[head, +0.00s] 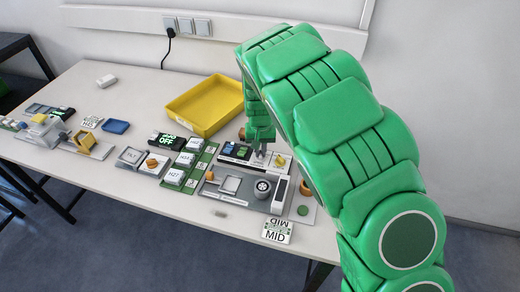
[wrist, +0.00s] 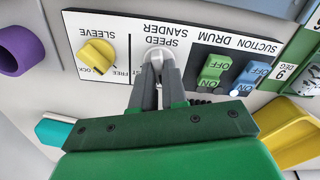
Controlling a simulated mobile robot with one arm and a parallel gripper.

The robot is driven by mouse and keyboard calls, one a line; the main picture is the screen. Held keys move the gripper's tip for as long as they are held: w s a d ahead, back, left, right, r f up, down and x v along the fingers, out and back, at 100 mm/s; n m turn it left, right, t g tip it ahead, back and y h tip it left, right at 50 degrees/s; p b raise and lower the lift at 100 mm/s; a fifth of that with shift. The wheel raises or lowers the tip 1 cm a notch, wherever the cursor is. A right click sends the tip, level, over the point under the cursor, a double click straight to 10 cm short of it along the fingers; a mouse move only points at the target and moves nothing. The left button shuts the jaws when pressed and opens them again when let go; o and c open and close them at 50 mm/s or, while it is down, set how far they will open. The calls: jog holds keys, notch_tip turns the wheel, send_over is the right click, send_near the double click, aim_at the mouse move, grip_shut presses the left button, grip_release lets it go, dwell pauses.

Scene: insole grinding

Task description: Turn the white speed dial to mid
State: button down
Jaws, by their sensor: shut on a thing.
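The white speed dial (wrist: 157,54) is on the black-and-white control panel, under the upside-down words SPEED and SANDER in the wrist view. My gripper (wrist: 156,72) is shut on the dial, with its grey fingers on either side. The fingers hide most of the dial and its scale, so I cannot tell its setting. In the head view my gripper (head: 261,150) reaches down to the panel (head: 236,152), and the dial is too small to make out. A white card (head: 277,231) reading MID stands at the table's front edge.
A yellow sleeve knob (wrist: 96,53) is left of the dial in the wrist view. A green switch (wrist: 214,70) and a blue switch (wrist: 250,78) are to the right. A yellow tray (head: 205,104) lies behind the panel. The table's back left is mostly clear.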

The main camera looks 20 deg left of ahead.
jog(key=shift+d+m, duration=0.1)
jog(key=shift+m, duration=1.5)
jog(key=c, duration=1.2)
grip_release()
jog(key=shift+o, duration=0.2)
jog(key=shift+r, duration=3.9)
jog(key=shift+d+r, duration=0.1)
